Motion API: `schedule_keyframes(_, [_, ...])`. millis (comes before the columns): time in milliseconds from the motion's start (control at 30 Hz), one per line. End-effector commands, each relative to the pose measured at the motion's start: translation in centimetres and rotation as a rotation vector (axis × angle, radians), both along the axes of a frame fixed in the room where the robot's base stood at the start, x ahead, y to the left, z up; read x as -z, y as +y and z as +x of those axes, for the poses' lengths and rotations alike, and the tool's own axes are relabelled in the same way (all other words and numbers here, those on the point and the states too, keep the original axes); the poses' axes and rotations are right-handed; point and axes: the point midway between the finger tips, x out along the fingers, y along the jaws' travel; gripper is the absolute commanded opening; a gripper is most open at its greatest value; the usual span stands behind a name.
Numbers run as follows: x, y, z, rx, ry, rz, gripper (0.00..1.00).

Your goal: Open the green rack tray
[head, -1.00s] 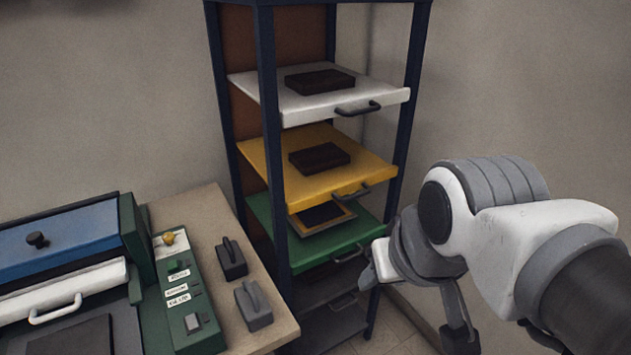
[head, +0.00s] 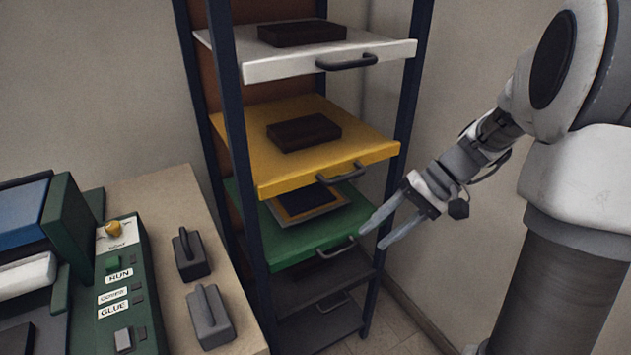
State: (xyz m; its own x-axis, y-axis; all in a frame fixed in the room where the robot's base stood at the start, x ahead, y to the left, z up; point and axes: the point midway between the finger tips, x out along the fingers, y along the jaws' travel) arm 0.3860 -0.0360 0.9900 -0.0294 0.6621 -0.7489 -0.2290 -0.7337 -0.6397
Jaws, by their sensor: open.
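The green rack tray (head: 290,246) is the third tray down in a dark blue rack. A dark-centred framed panel (head: 306,202) lies on it. Its dark handle (head: 338,248) is on the front edge, to the right of the tray's middle. My gripper (head: 379,232) is open and empty, with two pale fingers pointing down and left. In the picture its fingertips are just right of the handle, by the tray's front right corner. I cannot tell whether they touch the tray.
Above is a yellow tray (head: 250,153) with a dark block, and above that a white tray (head: 268,67) with another. Dark trays (head: 305,290) sit below. A bench (head: 165,220) with a green control panel and two grey blocks stands at left.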

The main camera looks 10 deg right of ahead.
Motion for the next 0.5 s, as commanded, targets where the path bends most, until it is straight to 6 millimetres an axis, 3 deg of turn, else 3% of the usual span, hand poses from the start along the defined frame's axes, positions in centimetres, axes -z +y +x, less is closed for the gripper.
schedule_keyframes(33, [2.5,-0.9,0.9,0.023,0.010,0.063,0.47])
schedule_keyframes(300, [10.9,-5.6,5.3,0.152,-0.049,0.384,0.47])
schedule_keyframes(500, [16.6,-9.5,7.1,0.264,-0.143,0.573,0.47])
